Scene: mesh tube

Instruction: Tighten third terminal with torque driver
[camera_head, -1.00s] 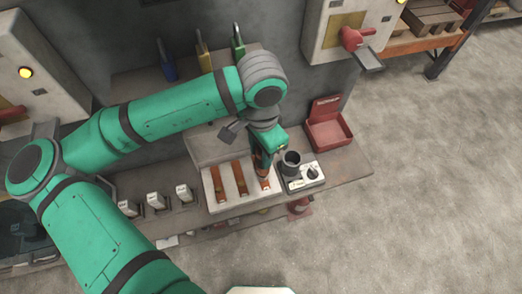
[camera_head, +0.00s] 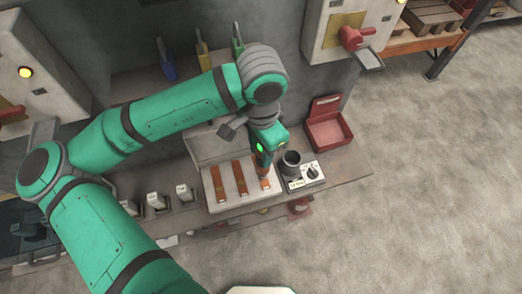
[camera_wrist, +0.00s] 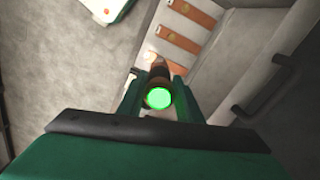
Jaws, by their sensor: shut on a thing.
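A pale terminal board (camera_head: 229,196) with three copper bars stands on the bench in the head view. The left bar (camera_head: 219,185) and middle bar (camera_head: 240,179) are clear. The right bar (camera_head: 265,184) is partly hidden under my gripper (camera_head: 263,163). My gripper is shut on the torque driver (camera_wrist: 158,97), which points down at the right bar. Its end glows bright green in the wrist view, and a green light also shows in the head view. The driver's tip and its exact contact with the terminal are hidden.
A grey cup-like holder (camera_head: 291,163) on a white box with a dial stands just right of the board. An open red bin (camera_head: 328,128) is behind it. Several white switch blocks (camera_head: 155,202) line the bench at left. Wall boxes stand behind.

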